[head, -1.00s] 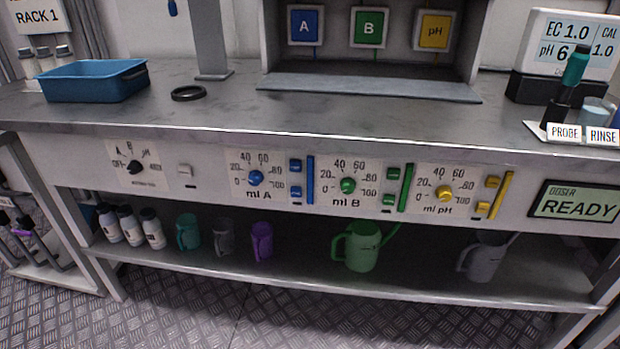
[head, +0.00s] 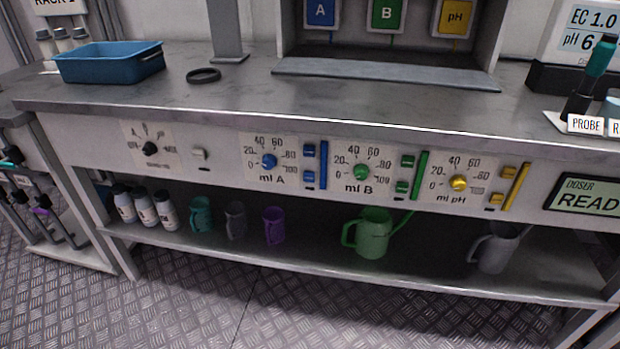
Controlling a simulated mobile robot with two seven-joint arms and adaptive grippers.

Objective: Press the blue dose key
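On the bench's front panel, the ml A section has a blue dial (head: 269,161) at its left. To the right of this dial are an upper blue key (head: 309,150) and a lower blue key (head: 308,176), one above the other. A tall blue bar (head: 323,165) stands just right of them. I cannot read which blue key is the dose key. Neither of my grippers is in view, and nothing covers the blue keys.
Green keys (head: 402,187) and yellow keys (head: 508,173) sit further right on the panel. The doser display (head: 586,196) is cut by the right edge. A blue tray (head: 110,65) and a black ring (head: 203,75) lie on the benchtop. Jugs and bottles stand on the shelf below.

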